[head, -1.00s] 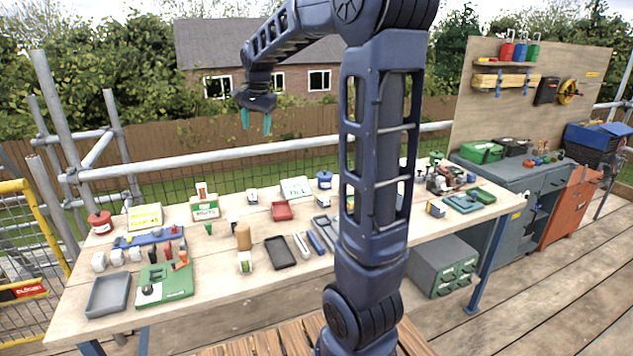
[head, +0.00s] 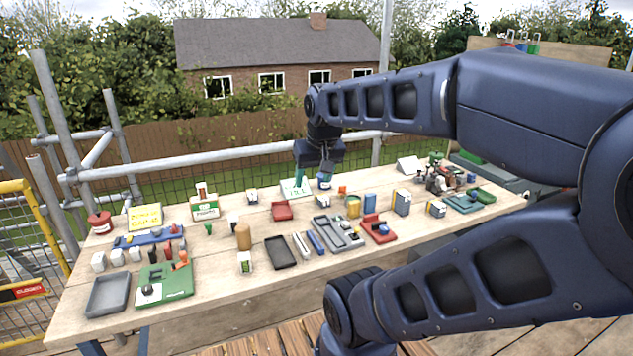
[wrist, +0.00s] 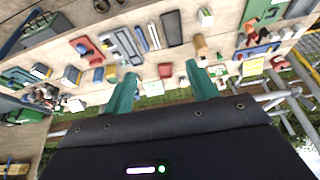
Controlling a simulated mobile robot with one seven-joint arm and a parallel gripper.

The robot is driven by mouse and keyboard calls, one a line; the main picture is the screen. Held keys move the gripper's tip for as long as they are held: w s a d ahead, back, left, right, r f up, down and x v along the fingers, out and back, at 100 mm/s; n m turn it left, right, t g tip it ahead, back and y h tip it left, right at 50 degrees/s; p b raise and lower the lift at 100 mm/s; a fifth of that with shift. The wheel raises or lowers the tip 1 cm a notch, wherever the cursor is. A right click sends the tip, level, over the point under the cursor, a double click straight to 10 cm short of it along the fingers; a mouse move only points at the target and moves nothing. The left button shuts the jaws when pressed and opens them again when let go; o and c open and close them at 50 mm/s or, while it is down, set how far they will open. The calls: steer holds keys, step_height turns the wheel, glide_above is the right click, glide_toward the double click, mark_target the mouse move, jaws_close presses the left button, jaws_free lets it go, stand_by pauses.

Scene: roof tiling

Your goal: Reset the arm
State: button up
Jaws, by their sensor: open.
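My gripper (head: 314,184) is at the end of my arm, above the back part of the wooden workbench (head: 205,285). Its two teal fingers point down. In the wrist view, my gripper (wrist: 160,97) has its fingers wide apart with nothing between them. A red tray (wrist: 165,71) shows beyond the fingers in the wrist view. The same red tray (head: 282,211) lies on the bench to the left of my gripper in the head view. My arm crosses the right half of the head view and hides part of the area there.
A grey tray (head: 108,295), a green board (head: 166,284), a dark tray (head: 280,252) and a red holder (head: 379,229) lie on the bench. A scaffold rail (head: 230,157) runs behind it. Bare wood shows along the bench front.

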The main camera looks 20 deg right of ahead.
steer(key=shift+s+d+f, duration=0.1)
steer(key=shift+s+f, duration=0.35)
steer(key=shift+s, duration=0.2)
